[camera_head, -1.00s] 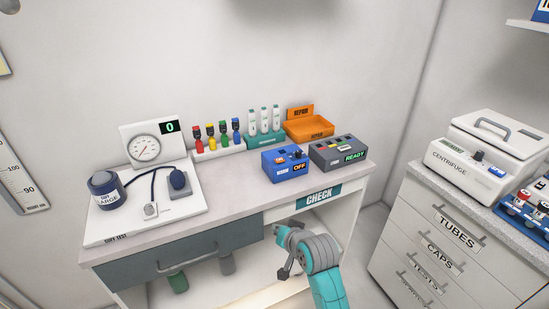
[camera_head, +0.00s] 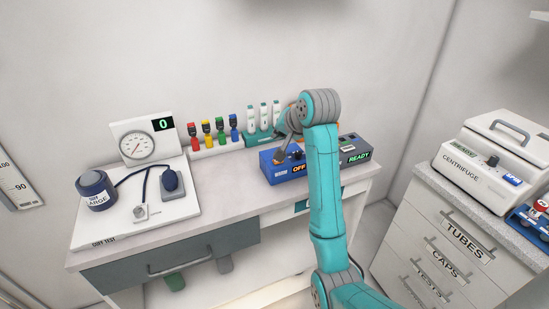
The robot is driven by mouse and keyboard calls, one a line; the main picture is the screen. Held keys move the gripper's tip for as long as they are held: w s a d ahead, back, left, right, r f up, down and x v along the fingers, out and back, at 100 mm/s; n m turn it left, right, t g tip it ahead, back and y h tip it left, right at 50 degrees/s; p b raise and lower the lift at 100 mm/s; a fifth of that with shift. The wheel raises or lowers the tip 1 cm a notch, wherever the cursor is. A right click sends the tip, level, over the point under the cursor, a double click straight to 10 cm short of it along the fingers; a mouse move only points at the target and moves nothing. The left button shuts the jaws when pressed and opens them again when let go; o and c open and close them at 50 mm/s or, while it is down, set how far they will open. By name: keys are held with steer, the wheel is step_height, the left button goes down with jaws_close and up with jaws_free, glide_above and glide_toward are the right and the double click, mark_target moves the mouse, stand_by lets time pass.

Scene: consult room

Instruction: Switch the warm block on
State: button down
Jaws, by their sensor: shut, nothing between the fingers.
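The warm block (camera_head: 270,167) is a blue box on the desk, and its front display reads OFF in orange. My gripper (camera_head: 282,156) is shut and empty, with its fingertips pointing down at the left part of the block's top. The fingers partly cover the top controls. I cannot tell whether the tips touch the block or hover just above it.
Behind are a teal rack (camera_head: 262,140) of white tubes and a rack (camera_head: 215,149) of coloured bottles. A cuff-test board (camera_head: 110,221) is at left; bare desk lies between.

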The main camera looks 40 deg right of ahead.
steer(key=shift+w+d+r, duration=0.15)
steer(key=shift+d+r, duration=0.05)
steer(key=shift+r, duration=0.3)
steer(key=shift+w+d+r, duration=0.1)
steer(key=shift+d+r, duration=0.1)
steer(key=shift+r, duration=0.3)
steer(key=shift+f, duration=4.45)
steer(key=shift+f, duration=0.1)
steer(key=shift+f, duration=0.3)
steer(key=shift+f, duration=0.45)
steer(key=shift+r, duration=0.9)
